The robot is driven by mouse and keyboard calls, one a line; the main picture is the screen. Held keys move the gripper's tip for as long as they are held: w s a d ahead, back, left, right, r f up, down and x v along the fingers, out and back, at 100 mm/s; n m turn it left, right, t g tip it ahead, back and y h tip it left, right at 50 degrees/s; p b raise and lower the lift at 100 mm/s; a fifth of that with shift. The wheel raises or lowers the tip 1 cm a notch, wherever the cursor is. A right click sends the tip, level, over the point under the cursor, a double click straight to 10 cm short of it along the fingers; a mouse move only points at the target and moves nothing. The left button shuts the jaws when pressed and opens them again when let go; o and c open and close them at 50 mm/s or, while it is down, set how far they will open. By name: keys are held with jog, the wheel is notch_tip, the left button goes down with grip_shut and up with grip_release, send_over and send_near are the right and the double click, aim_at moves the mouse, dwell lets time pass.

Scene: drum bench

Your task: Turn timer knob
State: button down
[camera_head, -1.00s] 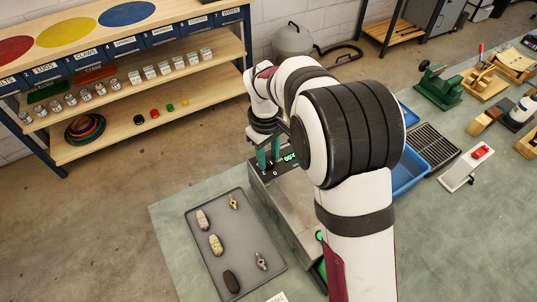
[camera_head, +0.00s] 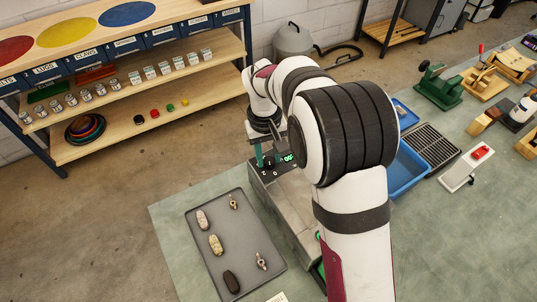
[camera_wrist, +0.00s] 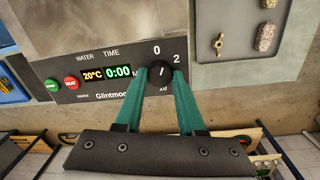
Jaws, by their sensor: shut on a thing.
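The timer knob (camera_wrist: 161,73) is a small dark round knob on the black front panel of a steel machine. Its pale mark points roughly up toward the 0. The marks 0, 2 and 10 show around it. My gripper (camera_wrist: 162,70) has its two teal fingers closed on the knob's sides. The time display (camera_wrist: 118,72) reads 0:00 in green. In the head view, my gripper (camera_head: 268,158) is at the panel end of the machine (camera_head: 284,200), and the knob is hard to make out between the fingers.
Green (camera_wrist: 51,86) and red (camera_wrist: 71,83) buttons sit on the panel. A grey tray (camera_head: 240,275) with several small parts lies beside the machine. A blue bin (camera_head: 408,172) stands on the other side, partly behind my arm. A wooden shelf unit (camera_head: 150,95) stands across the floor.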

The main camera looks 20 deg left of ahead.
aim_at(265, 159)
jog(key=m, duration=0.3)
jog(key=shift+m, duration=2.1)
jog(key=shift+g, duration=0.3)
jog(key=c, duration=0.5)
grip_release()
jog(key=r, duration=1.5)
jog(key=shift+w+a+r, duration=0.1)
jog(key=shift+a+r, duration=0.3)
